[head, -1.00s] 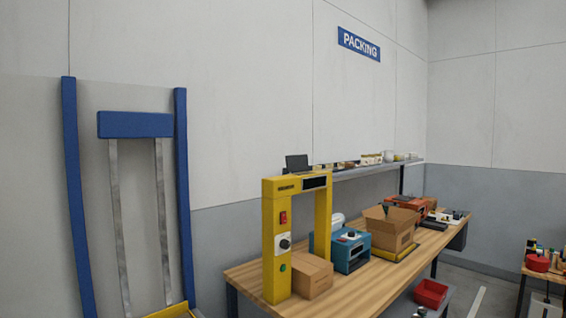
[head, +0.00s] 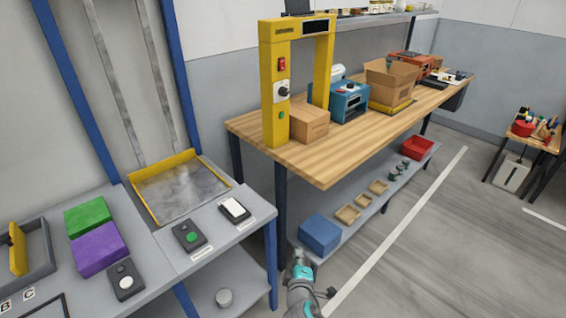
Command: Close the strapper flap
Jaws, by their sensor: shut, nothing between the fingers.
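The strapper looks to be the yellow arch (head: 275,95) on the wooden bench, with a red switch, a dial and a green button on its left post. A dark panel (head: 298,6) stands up at its top, cut by the upper picture edge; it is probably the flap. Its hinge and exact angle are not clear. My arm shows at the bottom middle, low in front of the bench and far from the arch. My gripper (head: 331,293) is small and partly hidden there; it is shut and empty.
A cardboard box (head: 309,122) sits under the arch. A blue machine (head: 348,102) and an open carton (head: 391,82) stand right of it. A grey table with a yellow-edged tray (head: 180,190) is at left. Grey floor (head: 420,245) is free at right.

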